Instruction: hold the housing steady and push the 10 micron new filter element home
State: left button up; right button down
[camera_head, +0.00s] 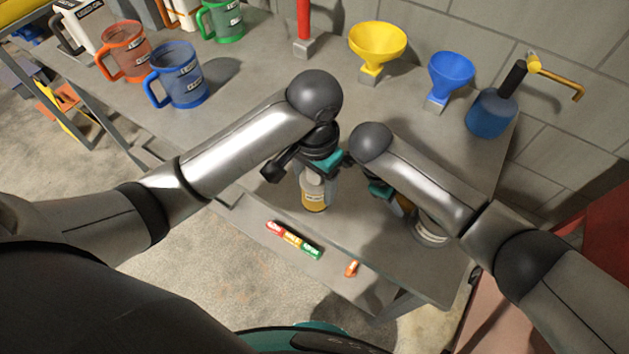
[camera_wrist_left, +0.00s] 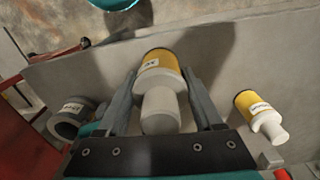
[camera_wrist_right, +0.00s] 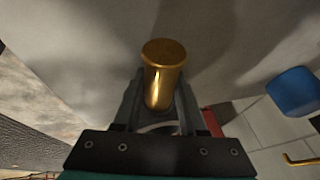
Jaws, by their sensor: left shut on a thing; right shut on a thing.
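My left gripper (camera_head: 314,172) is shut on a filter element (camera_head: 314,201) with a yellow body and a white end. The fingers flank its white part in the left wrist view (camera_wrist_left: 160,105). Its label is too small to read. Whether it touches the table cannot be told. My right gripper (camera_head: 388,196) is shut on a gold metal cylinder (camera_wrist_right: 163,75), partly hidden by the arm in the head view. The element is apart from this housing.
Another yellow-and-white element (camera_wrist_left: 262,116) stands apart in the left wrist view. A red, yellow and green labelled strip (camera_head: 293,240) and an orange piece (camera_head: 352,268) lie near the front. Funnels (camera_head: 377,45), a blue can (camera_head: 491,112) and jugs (camera_head: 178,76) stand behind.

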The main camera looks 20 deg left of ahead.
jog(key=shift+d, duration=0.1)
dwell(0.3)
jog(key=shift+c, duration=1.9)
grip_release()
jog(key=shift+f, duration=0.1)
